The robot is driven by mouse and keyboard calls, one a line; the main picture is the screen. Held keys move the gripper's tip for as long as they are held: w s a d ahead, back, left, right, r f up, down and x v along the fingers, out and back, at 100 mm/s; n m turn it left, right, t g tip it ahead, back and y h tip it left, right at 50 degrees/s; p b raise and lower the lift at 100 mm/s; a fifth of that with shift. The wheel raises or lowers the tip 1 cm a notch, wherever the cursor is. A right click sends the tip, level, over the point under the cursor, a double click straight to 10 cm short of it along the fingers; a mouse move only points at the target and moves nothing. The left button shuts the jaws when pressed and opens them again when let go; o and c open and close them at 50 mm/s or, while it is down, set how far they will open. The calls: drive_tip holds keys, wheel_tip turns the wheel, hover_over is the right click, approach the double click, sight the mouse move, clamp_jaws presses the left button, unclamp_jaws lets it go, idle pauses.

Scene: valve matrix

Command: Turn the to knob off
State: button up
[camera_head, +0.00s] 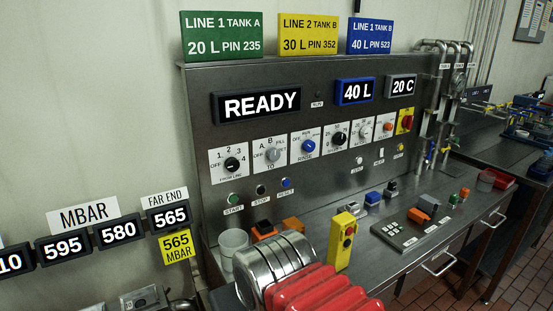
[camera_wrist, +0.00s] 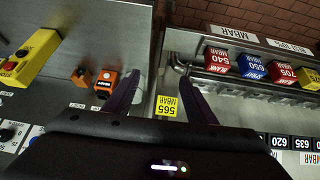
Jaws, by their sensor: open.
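The TO knob (camera_head: 273,155) is a grey round knob on a white plate in the head view. The plate is marked A, B, FILL and OFF and sits second from the left in the row of knobs. Its pointer is too small to read surely. My gripper (camera_wrist: 159,76) shows in the wrist view with its two dark fingers spread and nothing between them. It is apart from the TO knob, which I cannot make out in the wrist view. I cannot pick out the fingers in the head view.
The FROM LINE knob (camera_head: 232,164) and RINSE knob (camera_head: 307,145) flank it closely. START, STOP and RESET buttons (camera_head: 286,183) lie below. A yellow pendant box (camera_head: 341,240), an orange block (camera_head: 293,228) and a white cup (camera_head: 232,243) stand on the bench in front.

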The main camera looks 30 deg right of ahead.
drive_tip(key=w+d+r+m+t+h, duration=0.2)
drive_tip(key=w+d+r+t, duration=0.15)
drive_tip(key=w+d, duration=0.45)
drive_tip(key=w+d+r+m+t+h, duration=0.2)
drive_tip(key=w+d+r+h, duration=0.15)
drive_tip(key=w+d, duration=0.5)
drive_tip(key=n+t+y, duration=0.1)
drive_tip(key=t+y, duration=0.4)
drive_tip(key=t, duration=0.1)
approach(275, 156)
drive_tip(key=s, duration=0.5)
drive_tip(key=shift+s, duration=0.15)
drive_tip(key=w, duration=1.4)
drive_tip(key=shift+d, duration=0.35)
drive_tip(key=shift+s, duration=0.1)
drive_tip(key=c, duration=1)
